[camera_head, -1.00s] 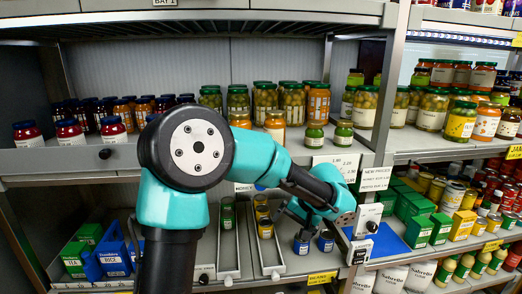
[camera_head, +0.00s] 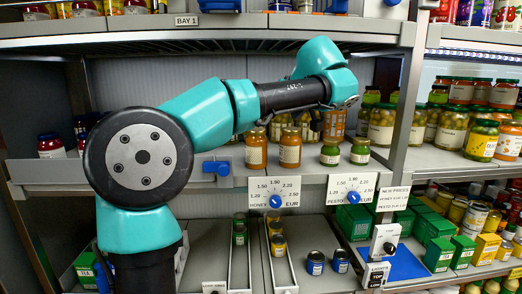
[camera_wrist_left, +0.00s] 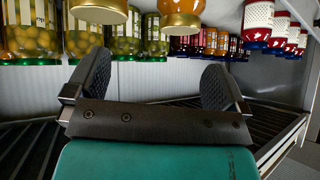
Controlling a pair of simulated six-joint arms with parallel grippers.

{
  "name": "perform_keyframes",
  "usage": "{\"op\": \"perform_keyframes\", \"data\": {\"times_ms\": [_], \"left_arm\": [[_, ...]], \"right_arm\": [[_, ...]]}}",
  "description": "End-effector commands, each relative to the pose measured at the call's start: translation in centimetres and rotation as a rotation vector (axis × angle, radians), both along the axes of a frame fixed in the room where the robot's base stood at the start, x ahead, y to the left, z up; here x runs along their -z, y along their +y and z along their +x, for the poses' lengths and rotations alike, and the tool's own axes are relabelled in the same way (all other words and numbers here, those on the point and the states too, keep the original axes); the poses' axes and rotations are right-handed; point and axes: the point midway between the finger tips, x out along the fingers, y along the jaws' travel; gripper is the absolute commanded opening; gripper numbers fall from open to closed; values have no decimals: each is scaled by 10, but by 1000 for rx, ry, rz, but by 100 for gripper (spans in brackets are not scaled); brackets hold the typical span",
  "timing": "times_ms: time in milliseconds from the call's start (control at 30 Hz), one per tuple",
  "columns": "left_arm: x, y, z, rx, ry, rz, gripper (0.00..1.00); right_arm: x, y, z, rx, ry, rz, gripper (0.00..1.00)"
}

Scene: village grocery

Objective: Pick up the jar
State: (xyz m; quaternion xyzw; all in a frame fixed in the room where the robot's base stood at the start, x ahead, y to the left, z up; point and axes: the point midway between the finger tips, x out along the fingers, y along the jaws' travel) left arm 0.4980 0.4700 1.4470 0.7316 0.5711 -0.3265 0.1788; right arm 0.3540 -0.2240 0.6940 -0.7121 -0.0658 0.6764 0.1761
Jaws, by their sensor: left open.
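Several jars stand on the middle shelf. Two amber jars with gold lids, one on the left (camera_head: 256,148) and one on the right (camera_head: 290,147), are at its front edge above the honey dial. Two small green jars, (camera_head: 330,153) and (camera_head: 360,151), stand just right of them. My left arm reaches across in front of the taller jars behind; its gripper is hard to make out there. In the left wrist view, which looks upside down, my left gripper (camera_wrist_left: 153,78) is open and empty. Two gold-lidded jars show near its fingers, apart from them. My right gripper is not in view.
The upper shelf (camera_head: 220,43) lies above my arm. Honey (camera_head: 274,198) and pesto (camera_head: 353,194) price dials hang on the shelf edge. A grey upright (camera_head: 404,100) divides the bays at right.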

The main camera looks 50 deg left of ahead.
Motion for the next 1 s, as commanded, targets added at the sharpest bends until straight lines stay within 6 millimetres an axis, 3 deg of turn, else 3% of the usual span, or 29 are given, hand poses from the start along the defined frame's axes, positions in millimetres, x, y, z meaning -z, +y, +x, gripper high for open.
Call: {"op": "perform_keyframes", "data": {"times_ms": [67,167,400,633,1000], "left_arm": [[-14,18,-7,-52,-53,-18,100],[-19,37,-14,-125,-94,-67,100],[10,61,-16,-280,-94,-262,100],[36,69,-13,-379,-69,-416,100],[40,70,-13,-388,-66,-434,100]], "right_arm": [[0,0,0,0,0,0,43],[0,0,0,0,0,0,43],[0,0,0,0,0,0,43],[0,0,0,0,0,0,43],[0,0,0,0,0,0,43]]}}
